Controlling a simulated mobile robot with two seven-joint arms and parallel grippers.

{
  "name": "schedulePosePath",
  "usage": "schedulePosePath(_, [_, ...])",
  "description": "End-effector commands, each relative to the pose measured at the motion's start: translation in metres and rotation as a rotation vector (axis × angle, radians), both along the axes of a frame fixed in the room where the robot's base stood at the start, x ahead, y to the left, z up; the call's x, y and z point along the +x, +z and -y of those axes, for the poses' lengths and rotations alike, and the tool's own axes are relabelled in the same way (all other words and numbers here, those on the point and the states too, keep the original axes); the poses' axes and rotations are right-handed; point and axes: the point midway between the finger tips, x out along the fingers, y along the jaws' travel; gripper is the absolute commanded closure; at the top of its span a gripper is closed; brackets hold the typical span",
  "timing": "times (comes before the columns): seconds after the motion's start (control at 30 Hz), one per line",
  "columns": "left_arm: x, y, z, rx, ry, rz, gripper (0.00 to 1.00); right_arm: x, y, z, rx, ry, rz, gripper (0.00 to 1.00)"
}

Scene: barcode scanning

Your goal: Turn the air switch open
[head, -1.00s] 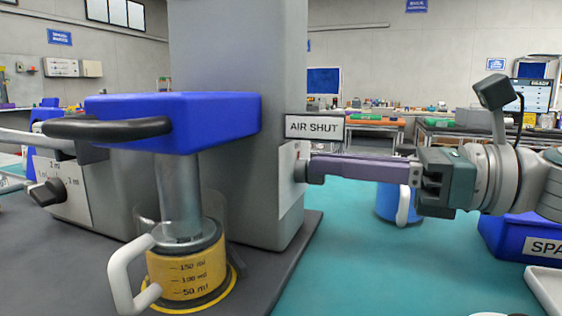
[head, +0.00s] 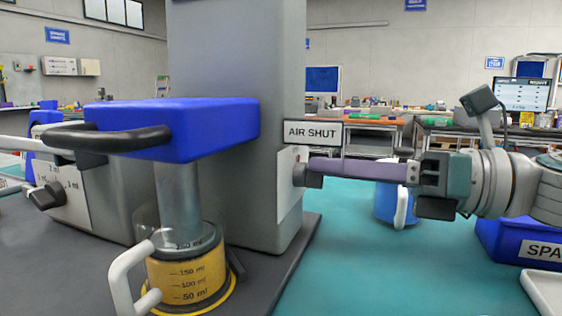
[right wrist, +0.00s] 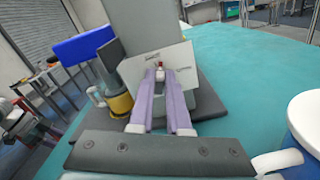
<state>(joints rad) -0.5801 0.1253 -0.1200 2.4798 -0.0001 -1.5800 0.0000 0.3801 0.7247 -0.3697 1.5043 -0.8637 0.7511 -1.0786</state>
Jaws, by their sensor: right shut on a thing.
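The grey machine (head: 235,120) has a white plate (head: 288,200) on its right side, under a sign reading AIR SHUT (head: 314,133). A small dark switch knob (head: 302,176) sticks out of this plate. My right gripper (head: 318,167) reaches in from the right with its long purple fingers level and is shut on the knob. My left gripper is not clearly visible.
A clear cup (head: 185,270) with yellow contents and a white handle stands under the blue press head (head: 175,128). A blue-and-white mug (head: 393,205), a blue SPA-labelled bin (head: 505,240) and a white tray (head: 545,290) are at right. Teal tabletop (head: 350,270) is clear between.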

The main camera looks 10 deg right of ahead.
Motion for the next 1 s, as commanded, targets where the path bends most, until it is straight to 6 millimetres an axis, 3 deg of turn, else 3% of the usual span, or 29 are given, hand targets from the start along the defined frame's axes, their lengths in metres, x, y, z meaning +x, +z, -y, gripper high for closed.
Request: schedulePosePath(1.0, [0.0,0.034,0.001,-0.004,0.003,0.0,0.5,0.006,-0.007,0.004,0.529,0.0,-0.783,1.0])
